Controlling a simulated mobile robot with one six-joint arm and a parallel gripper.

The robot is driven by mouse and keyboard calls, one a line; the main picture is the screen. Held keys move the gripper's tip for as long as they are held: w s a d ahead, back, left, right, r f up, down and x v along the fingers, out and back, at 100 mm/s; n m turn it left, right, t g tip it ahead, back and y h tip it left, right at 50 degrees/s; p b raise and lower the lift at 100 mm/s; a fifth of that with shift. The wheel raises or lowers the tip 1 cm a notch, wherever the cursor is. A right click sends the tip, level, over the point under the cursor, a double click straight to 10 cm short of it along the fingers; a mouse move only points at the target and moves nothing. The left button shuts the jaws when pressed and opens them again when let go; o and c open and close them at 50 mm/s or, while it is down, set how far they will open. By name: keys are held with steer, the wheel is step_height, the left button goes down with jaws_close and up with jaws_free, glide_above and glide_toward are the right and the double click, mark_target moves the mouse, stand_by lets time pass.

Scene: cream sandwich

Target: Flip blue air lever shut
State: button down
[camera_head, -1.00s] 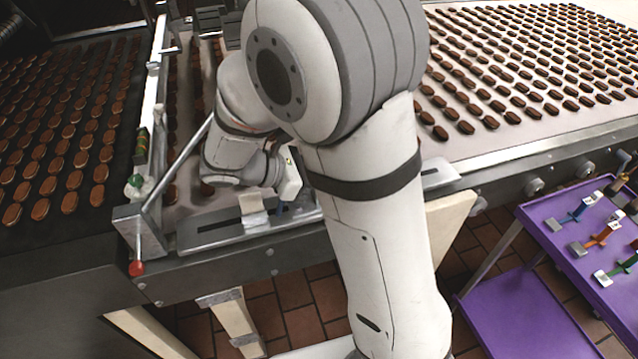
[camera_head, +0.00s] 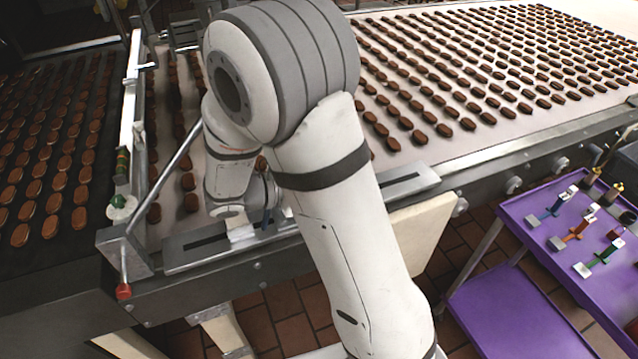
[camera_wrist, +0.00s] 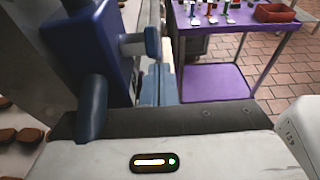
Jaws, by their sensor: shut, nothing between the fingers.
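In the wrist view, a dark blue block (camera_wrist: 108,50), apparently the air valve, fills the upper left. A rounded blue bar (camera_wrist: 92,105), likely its lever, stands at its near side. A blue-grey stub with a round cap (camera_wrist: 152,42) sticks out to the right. My gripper (camera_wrist: 157,72) is shut and empty, its narrow fingers close to the right of the block. I cannot tell whether they touch it or how the lever is turned. In the head view, a small patch of blue (camera_head: 267,219) shows beside my wrist; my arm hides the fingertips.
A conveyor (camera_head: 470,150) with rows of chocolate-brown sandwiches runs behind my arm; a darker belt (camera_head: 75,150) is at the left. A purple cart (camera_head: 520,215) with small valves is at the right.

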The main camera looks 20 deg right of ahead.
steer(key=shift+d, duration=0.1)
stand_by(0.7)
steer(key=s+a+f+b, duration=0.1)
steer(key=a+f+b, duration=0.2)
steer(key=a, duration=0.9)
steer(key=shift+a+f+b, duration=0.2)
steer(key=shift+f+b, duration=0.2)
steer(key=shift+f, duration=0.15)
steer(key=shift+s, duration=0.1)
